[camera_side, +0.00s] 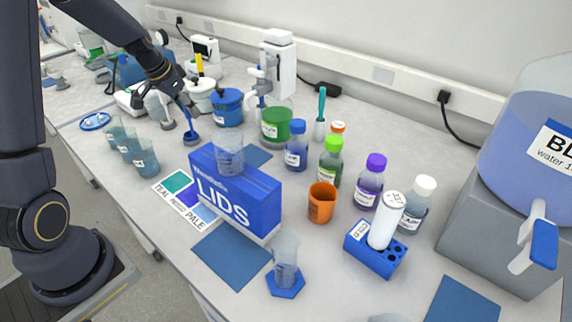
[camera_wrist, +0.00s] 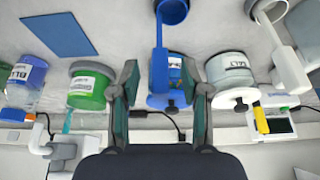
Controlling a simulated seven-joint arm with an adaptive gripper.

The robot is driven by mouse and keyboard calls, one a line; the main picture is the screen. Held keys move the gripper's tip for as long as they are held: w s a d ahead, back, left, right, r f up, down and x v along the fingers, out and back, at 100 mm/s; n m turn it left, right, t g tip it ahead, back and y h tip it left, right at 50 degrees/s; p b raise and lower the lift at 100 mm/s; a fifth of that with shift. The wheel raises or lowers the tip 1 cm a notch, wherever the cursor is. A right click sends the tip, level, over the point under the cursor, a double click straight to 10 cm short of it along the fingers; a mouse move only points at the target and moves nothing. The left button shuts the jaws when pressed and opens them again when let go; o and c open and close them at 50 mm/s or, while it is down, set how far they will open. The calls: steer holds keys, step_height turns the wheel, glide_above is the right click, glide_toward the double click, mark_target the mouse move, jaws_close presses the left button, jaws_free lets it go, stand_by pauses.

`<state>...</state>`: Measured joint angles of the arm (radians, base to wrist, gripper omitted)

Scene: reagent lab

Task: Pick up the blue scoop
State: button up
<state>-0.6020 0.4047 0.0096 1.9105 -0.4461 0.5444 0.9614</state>
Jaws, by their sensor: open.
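The blue scoop (camera_side: 191,133) shows at the back left of the bench in the side view, its cup low and its handle rising to my gripper (camera_side: 178,93). In the wrist view the scoop (camera_wrist: 158,55) has its cup at the top edge and its handle running down between the two fingers of my gripper (camera_wrist: 160,75). The fingers are open, with a visible gap on both sides of the handle.
A blue pot (camera_side: 228,109) stands behind the handle, with a white pot (camera_side: 200,98) and a green pot (camera_side: 276,124) nearby. A white scoop (camera_wrist: 282,55) is to the right in the wrist view. Blue-tinted beakers (camera_side: 144,158) and a blue lids box (camera_side: 250,203) stand in front.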

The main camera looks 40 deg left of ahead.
steer(key=shift+x, duration=0.85)
steer(key=shift+c, duration=0.4)
jaws_close()
